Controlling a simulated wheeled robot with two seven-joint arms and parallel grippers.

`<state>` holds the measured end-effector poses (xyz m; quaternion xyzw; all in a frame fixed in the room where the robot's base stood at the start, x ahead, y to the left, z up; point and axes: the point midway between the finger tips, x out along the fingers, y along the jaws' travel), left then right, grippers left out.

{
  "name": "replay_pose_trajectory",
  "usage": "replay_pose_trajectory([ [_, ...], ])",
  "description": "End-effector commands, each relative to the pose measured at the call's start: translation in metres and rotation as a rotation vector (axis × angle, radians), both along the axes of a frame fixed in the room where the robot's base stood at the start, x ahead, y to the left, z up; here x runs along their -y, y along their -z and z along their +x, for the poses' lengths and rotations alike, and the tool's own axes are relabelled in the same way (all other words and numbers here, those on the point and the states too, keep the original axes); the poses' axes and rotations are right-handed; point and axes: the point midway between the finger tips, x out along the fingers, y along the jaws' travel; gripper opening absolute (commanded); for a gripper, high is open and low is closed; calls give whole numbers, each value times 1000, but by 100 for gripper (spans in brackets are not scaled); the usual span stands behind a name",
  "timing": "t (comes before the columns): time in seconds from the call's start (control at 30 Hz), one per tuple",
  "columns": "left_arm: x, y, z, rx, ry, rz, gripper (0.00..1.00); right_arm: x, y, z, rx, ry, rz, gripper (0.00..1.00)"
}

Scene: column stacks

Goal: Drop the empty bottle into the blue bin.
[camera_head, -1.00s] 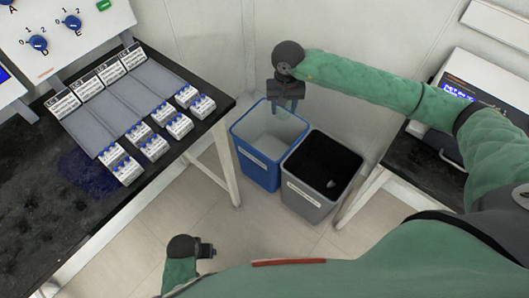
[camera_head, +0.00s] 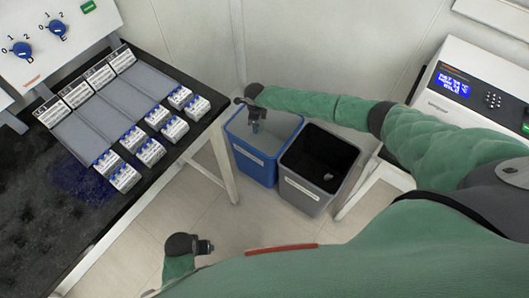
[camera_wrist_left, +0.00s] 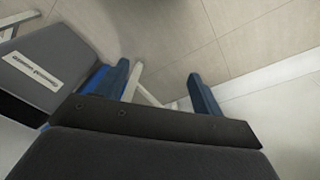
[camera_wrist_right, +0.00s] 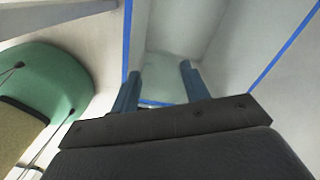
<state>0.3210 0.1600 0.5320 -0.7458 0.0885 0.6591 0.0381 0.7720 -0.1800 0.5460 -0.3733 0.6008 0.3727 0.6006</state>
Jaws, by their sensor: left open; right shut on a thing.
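The blue bin (camera_head: 256,165) stands on the floor with an open top and pale inside. My right gripper (camera_head: 257,126) is over its left part, pointing down. In the right wrist view the fingers (camera_wrist_right: 158,88) are apart with a pale, see-through thing between them, most likely the empty bottle (camera_wrist_right: 165,75); its outline is hard to make out. The blue bin's rim (camera_wrist_right: 288,48) runs on both sides of the fingers. My left gripper (camera_head: 205,247) is low at the front, open and empty in the left wrist view (camera_wrist_left: 160,85).
A grey bin (camera_head: 302,193) with a black lining and a small pale item inside stands touching or close to the blue bin's right. A black table (camera_head: 60,225) with switch blocks is at left. A device (camera_head: 455,100) stands at right. Floor in front is clear.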

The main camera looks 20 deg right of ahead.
Motion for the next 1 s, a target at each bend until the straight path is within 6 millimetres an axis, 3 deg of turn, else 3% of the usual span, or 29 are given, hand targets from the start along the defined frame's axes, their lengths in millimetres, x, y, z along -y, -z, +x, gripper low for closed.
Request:
replay_pose_trajectory([
  [0.03,0,0,0,1,0,0,68,1,19,2,-3,102,-2,22],
  [0.2,0,0,1,2,0,1,68,10,76,8,-3,463,-2,22],
  [0.4,-1,1,1,2,0,1,68,22,120,9,-1,777,-1,22],
  [0.67,-1,3,0,-3,1,2,68,27,140,9,0,901,2,22],
  [0.73,2,-20,2,8,0,-5,68,27,145,9,0,902,2,22],
  [1.0,3,-78,0,13,0,-14,68,27,161,9,0,900,2,22],
])
